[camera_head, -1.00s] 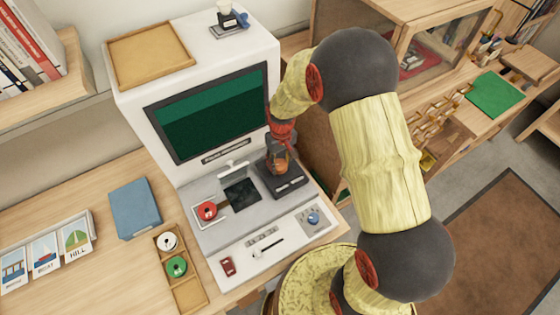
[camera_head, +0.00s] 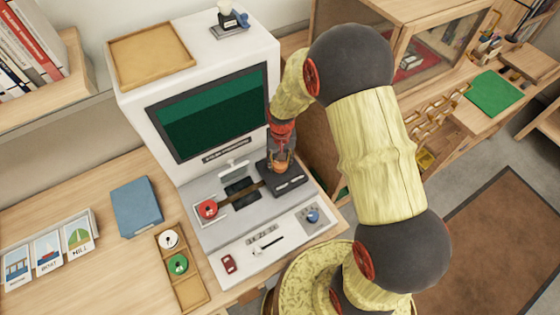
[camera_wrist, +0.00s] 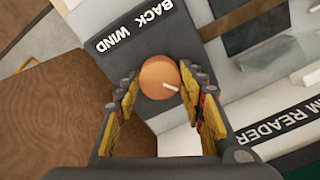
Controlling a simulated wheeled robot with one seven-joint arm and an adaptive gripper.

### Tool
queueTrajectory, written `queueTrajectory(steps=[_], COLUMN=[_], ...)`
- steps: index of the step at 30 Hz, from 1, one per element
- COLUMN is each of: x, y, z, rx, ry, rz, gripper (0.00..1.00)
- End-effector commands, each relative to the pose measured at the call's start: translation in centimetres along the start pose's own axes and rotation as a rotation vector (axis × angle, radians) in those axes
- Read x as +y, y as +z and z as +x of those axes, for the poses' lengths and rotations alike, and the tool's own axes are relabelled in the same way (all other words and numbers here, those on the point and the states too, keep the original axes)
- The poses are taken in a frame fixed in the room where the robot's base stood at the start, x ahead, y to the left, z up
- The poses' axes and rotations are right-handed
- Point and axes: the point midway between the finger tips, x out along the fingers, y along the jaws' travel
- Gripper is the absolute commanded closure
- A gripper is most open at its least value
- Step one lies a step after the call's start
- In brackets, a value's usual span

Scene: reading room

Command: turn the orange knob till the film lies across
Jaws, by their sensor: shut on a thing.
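The orange knob (camera_wrist: 157,78) with a white mark sits on a dark box (camera_head: 291,183) lettered BACK and WIND, at the right of the film reader (camera_head: 190,215). My gripper (camera_wrist: 163,82) has one finger on each side of the knob and is shut on it. In the head view my gripper (camera_head: 279,160) stands over the box and partly covers the knob. A red reel (camera_head: 207,209) sits at the left of the reader. A brown film strip (camera_head: 226,198) runs from the reel across the dark gate (camera_head: 243,194) towards the knob's box.
The green screen (camera_head: 212,112) stands behind the gate. A blue knob (camera_head: 313,216), a small slider and a red switch (camera_head: 229,264) are on the front panel. A wooden tray (camera_head: 183,285) with white and green reels lies at the left, near a blue book (camera_head: 136,208).

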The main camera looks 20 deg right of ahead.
Motion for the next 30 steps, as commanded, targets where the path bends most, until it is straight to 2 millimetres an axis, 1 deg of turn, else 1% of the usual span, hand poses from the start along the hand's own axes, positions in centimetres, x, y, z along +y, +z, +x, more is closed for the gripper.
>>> queueTrajectory(steps=[7, 8, 17, 26, 30], x=[-0.01, -0.01, 0.0, 0.0, -0.03], y=[-0.03, -0.03, -0.02, -0.02, -0.12], z=[-0.01, -0.01, 0.0, -0.05, -0.96], rx=[0.001, 0.001, 0.0, 0.0, 0.003], ry=[0.0, 0.0, 0.0, 0.0, -0.001], rz=[-0.001, -0.001, -0.001, -0.001, -0.001], gripper=[0.86, 0.6, 0.43, 0.42, 0.42])
